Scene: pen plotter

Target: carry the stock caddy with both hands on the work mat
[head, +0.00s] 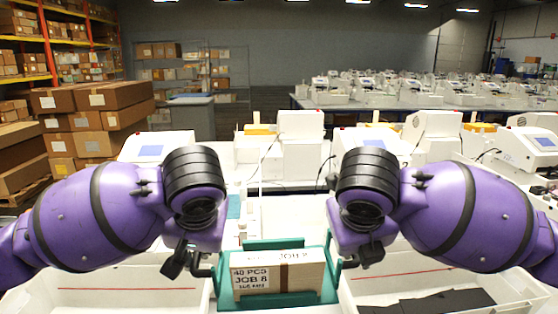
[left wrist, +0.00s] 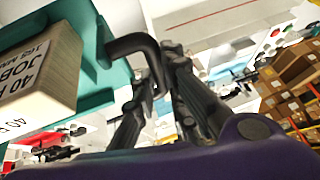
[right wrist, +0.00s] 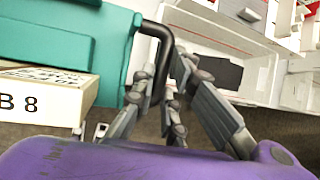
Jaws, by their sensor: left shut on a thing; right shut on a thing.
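The stock caddy (head: 226,287) is teal and stands low in the middle of the head view, between my arms. It holds a cream block of stock (head: 310,277) with a label reading "40 PCS JOB 8" and a brown band. My left gripper (head: 190,265) is shut on the caddy's left black handle (left wrist: 130,42), clear in the left wrist view. My right gripper (head: 355,262) is shut on the right black handle (right wrist: 160,42), seen in the right wrist view. The caddy looks about level. Its underside is hidden, and I cannot pick out the work mat for certain.
A white bin (head: 75,303) with a red line lies left of the caddy. Another white bin (head: 400,288), holding dark sheets (head: 430,303), lies right. White machines (head: 280,150) stand behind on the bench. Stacked cartons (head: 95,118) are at the far left.

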